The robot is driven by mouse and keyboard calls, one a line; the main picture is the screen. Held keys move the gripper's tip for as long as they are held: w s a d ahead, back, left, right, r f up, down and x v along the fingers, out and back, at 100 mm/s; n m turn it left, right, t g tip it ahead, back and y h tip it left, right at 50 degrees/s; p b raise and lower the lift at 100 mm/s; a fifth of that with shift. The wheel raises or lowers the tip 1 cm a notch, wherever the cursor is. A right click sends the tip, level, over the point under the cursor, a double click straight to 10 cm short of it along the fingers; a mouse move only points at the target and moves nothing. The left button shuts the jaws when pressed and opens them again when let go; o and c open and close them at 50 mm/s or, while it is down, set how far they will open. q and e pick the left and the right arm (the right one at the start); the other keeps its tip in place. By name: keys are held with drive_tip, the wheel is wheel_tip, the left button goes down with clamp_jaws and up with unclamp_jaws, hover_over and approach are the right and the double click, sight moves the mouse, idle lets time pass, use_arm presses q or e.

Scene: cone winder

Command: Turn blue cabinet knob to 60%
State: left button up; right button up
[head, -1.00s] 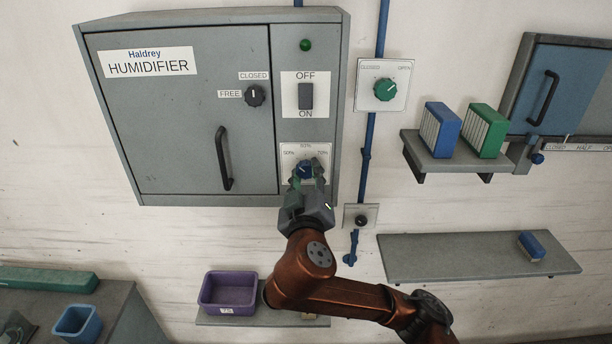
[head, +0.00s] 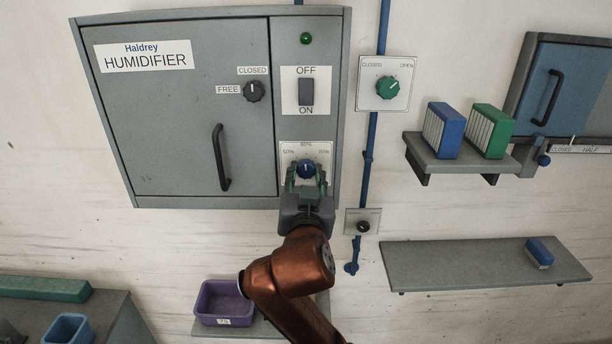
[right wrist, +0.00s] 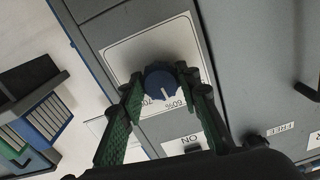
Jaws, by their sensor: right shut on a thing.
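The blue knob (head: 306,169) sits on a white dial plate (head: 293,150) at the lower right of the grey humidifier cabinet (head: 185,110). The plate carries the marks 50%, 60% and 70%. In the right wrist view the knob (right wrist: 160,80) shows a white pointer line that points about at the 60% label. My right gripper (head: 307,176) comes from below and is shut on the knob, one green finger on each side; its fingers also show in the right wrist view (right wrist: 160,76). My left gripper is not in view.
A black FREE/CLOSED knob (head: 254,91), an OFF/ON switch (head: 306,92) and a black door handle (head: 220,157) are on the same cabinet. A green knob (head: 388,88) is on the wall at right. A purple bin (head: 222,302) stands below.

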drive_tip(key=shift+m, duration=0.4)
drive_tip(key=o, duration=1.2)
drive_tip(key=shift+a, duration=0.1)
drive_tip(key=shift+s, duration=0.1)
drive_tip(key=s, duration=0.7)
drive_tip(key=shift+s, duration=0.15)
